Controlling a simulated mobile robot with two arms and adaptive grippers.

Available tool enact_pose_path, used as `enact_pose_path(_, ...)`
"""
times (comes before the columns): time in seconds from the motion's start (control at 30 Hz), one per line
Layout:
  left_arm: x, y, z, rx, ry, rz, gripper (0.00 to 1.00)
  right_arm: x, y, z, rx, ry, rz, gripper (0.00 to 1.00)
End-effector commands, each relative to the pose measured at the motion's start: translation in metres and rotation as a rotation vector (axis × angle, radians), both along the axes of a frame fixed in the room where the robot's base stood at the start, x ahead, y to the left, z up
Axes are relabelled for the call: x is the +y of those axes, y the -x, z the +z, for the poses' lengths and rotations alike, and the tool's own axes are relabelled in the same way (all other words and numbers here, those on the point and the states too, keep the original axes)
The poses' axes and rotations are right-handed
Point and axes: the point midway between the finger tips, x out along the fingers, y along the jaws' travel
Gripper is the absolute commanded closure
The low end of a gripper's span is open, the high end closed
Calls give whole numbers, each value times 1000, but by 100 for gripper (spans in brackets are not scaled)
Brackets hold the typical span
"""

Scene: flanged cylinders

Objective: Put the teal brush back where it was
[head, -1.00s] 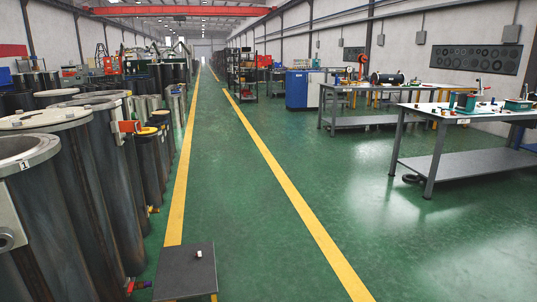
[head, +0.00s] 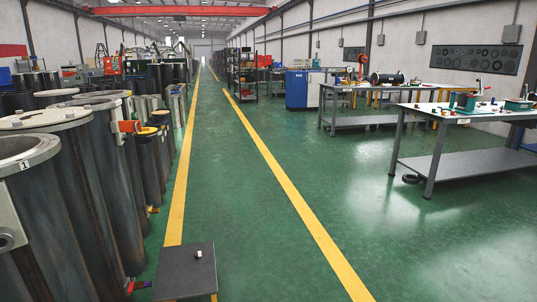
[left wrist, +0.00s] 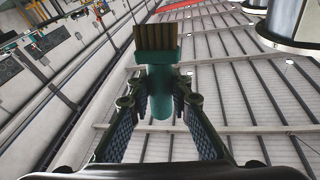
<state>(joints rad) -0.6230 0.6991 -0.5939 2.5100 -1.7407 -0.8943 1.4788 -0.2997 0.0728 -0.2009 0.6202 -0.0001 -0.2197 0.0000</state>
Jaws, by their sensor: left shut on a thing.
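In the left wrist view my left gripper (left wrist: 158,110) is shut on the teal brush (left wrist: 157,56). The brush's teal handle lies between the two fingers, and its tan bristles point away from the gripper, toward the top of the picture. The hall's roof and wall are behind it in that view, and no surface touches the brush there. Neither gripper shows in the head view, and I cannot make out the brush there.
Several large dark flanged cylinders (head: 76,190) stand along the left. A small dark stand (head: 184,271) with a small light object (head: 198,254) is at the bottom. Workbenches (head: 470,112) with tools are on the right. The green floor between (head: 260,200) is clear.

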Motion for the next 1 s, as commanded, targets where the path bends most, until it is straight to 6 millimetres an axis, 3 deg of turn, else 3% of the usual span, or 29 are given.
enact_pose_path(0.7, 0, 0, 0, 0, -653, 163, 100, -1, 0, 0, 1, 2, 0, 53)
enact_pose_path(1.0, 0, 0, 5, 1, -927, 230, 100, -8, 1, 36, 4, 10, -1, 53)
